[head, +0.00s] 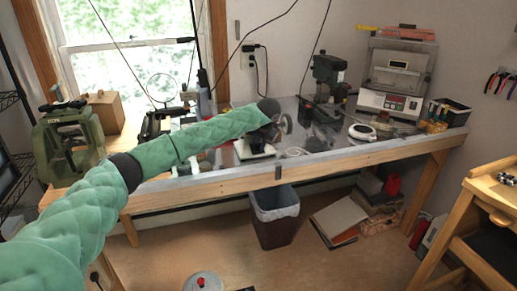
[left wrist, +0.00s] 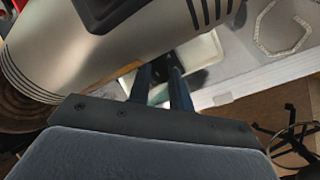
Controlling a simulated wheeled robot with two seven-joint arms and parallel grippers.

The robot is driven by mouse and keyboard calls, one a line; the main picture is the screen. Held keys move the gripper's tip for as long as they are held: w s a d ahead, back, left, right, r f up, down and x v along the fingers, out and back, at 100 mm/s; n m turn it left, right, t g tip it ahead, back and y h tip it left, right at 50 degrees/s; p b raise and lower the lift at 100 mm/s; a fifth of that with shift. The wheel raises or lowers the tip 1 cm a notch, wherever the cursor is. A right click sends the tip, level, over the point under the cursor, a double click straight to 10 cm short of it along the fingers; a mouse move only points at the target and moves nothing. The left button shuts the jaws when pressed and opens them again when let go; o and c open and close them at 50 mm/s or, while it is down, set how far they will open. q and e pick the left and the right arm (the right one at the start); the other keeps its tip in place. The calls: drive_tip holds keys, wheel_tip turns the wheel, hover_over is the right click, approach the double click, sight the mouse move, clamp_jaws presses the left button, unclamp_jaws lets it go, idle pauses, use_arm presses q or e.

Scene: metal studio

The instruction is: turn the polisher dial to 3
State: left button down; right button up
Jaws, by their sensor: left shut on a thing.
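The polisher (head: 258,150) stands on the workbench, partly hidden behind my left arm and hand. Its silver, ribbed body (left wrist: 75,55) fills the upper left of the left wrist view. My left gripper (left wrist: 160,75) is at the polisher's base, its two dark fingers shut on a small dark part between them, where the dial is. The fingers hide most of the dial, and I cannot read its setting. In the head view the fingertips are hidden. My right gripper is not in view.
A pale chain-like loop (left wrist: 262,35) lies near the bench edge. A dark bin (head: 275,228) stands on the floor below.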

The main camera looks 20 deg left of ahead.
use_arm(q)
drive_tip(key=shift+m+b, duration=0.3)
drive_tip(key=shift+m, duration=0.2)
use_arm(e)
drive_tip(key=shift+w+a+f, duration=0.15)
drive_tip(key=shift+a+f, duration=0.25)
use_arm(q)
drive_tip(key=shift+r, duration=0.1)
drive_tip(key=c, duration=1.3)
unclamp_jaws()
drive_tip(key=shift+o, duration=0.2)
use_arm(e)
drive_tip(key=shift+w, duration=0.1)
